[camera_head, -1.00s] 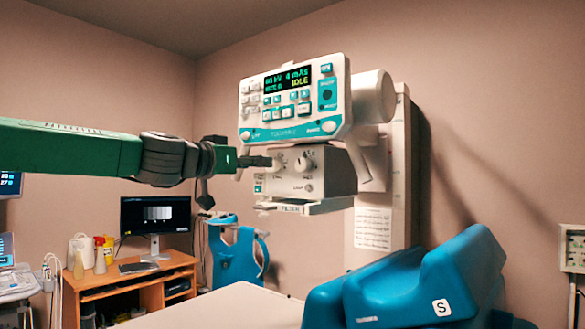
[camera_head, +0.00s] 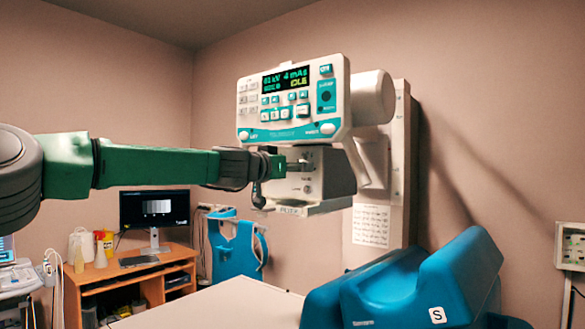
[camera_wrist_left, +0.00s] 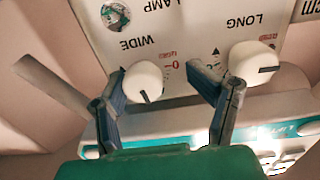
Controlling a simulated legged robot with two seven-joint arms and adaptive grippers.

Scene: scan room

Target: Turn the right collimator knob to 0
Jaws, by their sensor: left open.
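The collimator box (camera_head: 335,180) hangs under the console, with the filter plate below it. My left gripper (camera_head: 303,166) is at its front face and hides the knobs in the head view. In the left wrist view, which is upside down, the white knob marked WIDE (camera_wrist_left: 144,82) lies between the open fingers of my left gripper (camera_wrist_left: 157,72). The knob is closer to the left finger; contact cannot be told. Its dark pointer line faces the picture's bottom, and a red 0 is printed beside it. The knob marked LONG (camera_wrist_left: 253,63) sits outside the right finger. My right gripper is not in view.
The console (camera_head: 293,97) with a lit display reading IDLE is just above the collimator. A blue padded support (camera_head: 405,285) and a pale table top (camera_head: 225,305) are below. A wooden desk (camera_head: 135,272) with a monitor stands at the back left.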

